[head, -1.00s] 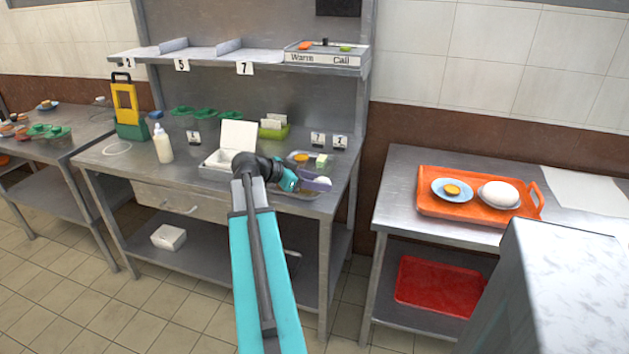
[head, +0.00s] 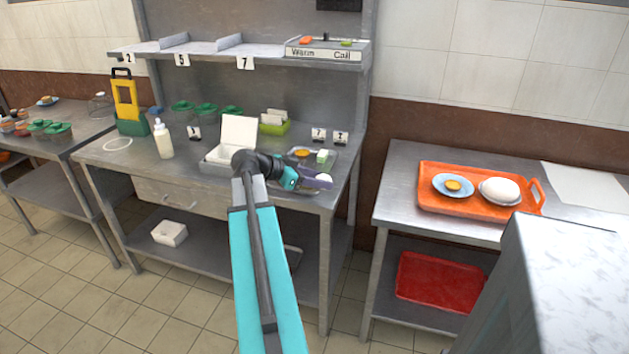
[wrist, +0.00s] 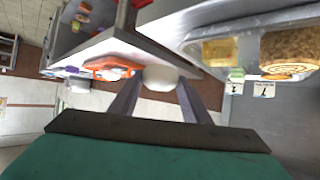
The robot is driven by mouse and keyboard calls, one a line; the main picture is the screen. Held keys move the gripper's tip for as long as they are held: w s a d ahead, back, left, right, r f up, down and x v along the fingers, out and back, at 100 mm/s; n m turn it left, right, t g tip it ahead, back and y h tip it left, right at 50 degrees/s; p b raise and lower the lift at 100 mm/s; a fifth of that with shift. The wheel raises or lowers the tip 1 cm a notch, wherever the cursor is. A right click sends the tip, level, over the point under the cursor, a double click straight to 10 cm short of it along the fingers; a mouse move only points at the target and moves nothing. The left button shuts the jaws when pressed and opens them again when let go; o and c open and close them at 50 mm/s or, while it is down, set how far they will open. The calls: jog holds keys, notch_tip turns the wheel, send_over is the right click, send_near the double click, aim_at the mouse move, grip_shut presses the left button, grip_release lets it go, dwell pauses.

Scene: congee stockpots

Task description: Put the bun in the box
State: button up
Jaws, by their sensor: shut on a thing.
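My gripper (head: 312,181) is shut on a white round bun (head: 325,178), over the front right part of the middle table. In the wrist view the bun (wrist: 160,77) sits between the two fingertips (wrist: 158,92). The white box (head: 237,133) stands open on the same table, left of my gripper, with its lid raised at the back. My arm hides part of the box's right side, and its inside is only partly visible.
A metal tray (head: 331,157) behind my gripper holds an orange item and a pale green-white block (head: 322,156). A green holder (head: 274,128) and a bottle (head: 162,139) stand nearby. An orange tray (head: 468,210) lies on the right table.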

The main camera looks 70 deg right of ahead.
jog(key=w+a+f+n+t+h, duration=0.15)
jog(key=w+a+n+t, duration=0.25)
jog(key=w, duration=0.7)
jog(key=w+a+n+t+h, duration=0.25)
jog(key=w+a, duration=0.25)
jog(key=w, duration=0.6)
jog(key=w+a+r+n+t+y, duration=0.25)
jog(key=w+a+n+t, duration=0.55)
jog(key=w+a, duration=0.9)
jog(key=w+a+r+n+t+y, duration=0.2)
jog(key=w+a+n+y, duration=0.1)
jog(key=a, duration=1)
jog(key=w+a+r+n+t+y, duration=0.2)
jog(key=w+a, duration=0.6)
jog(key=a, duration=0.5)
jog(key=w+a+r+n+t+y, duration=0.2)
jog(key=w+a+r+n+y, duration=0.2)
jog(key=a, duration=0.9)
jog(key=w+n+y, duration=0.1)
jog(key=n, duration=0.2)
jog(key=shift+w+a, duration=0.15)
jog(key=shift+w, duration=0.1)
jog(key=shift+y, duration=0.25)
